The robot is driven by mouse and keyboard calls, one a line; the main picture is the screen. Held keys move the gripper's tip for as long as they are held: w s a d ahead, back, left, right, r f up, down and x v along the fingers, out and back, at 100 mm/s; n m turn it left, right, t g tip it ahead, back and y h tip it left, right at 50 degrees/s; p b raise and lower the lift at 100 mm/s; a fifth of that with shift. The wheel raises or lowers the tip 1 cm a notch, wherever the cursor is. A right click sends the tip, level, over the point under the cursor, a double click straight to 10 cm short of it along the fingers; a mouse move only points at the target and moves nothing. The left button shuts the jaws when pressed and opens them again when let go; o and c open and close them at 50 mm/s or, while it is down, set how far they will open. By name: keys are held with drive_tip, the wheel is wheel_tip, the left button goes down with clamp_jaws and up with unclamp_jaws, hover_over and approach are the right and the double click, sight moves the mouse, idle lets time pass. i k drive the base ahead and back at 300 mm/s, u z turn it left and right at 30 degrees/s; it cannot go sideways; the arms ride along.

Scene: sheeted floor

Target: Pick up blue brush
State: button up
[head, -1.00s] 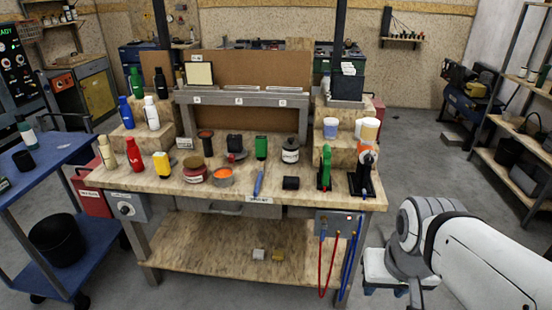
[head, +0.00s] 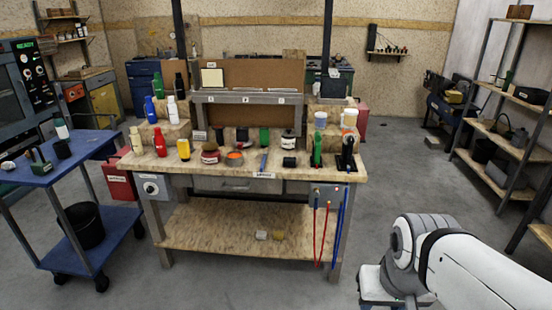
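A slim blue object (head: 264,161), which looks like the blue brush, lies near the front edge of the wooden workbench (head: 220,175). It sits just above a small white label (head: 264,175) on the bench's front edge. It is small in the head view, so its bristles cannot be made out. White links of my arm show at the lower right, well apart from the bench and the blue object. My gripper's fingers do not show.
An orange-topped tin (head: 235,158) and a black block (head: 289,161) flank the blue object. Several bottles stand at the bench's left. A blue cart (head: 45,178) stands left and shelving (head: 510,130) right. Grey floor is open in front of the bench.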

sight(266, 153)
drive_tip(key=u, duration=1.55)
drive_tip(key=i, duration=2.95)
drive_tip(key=z, duration=2.2)
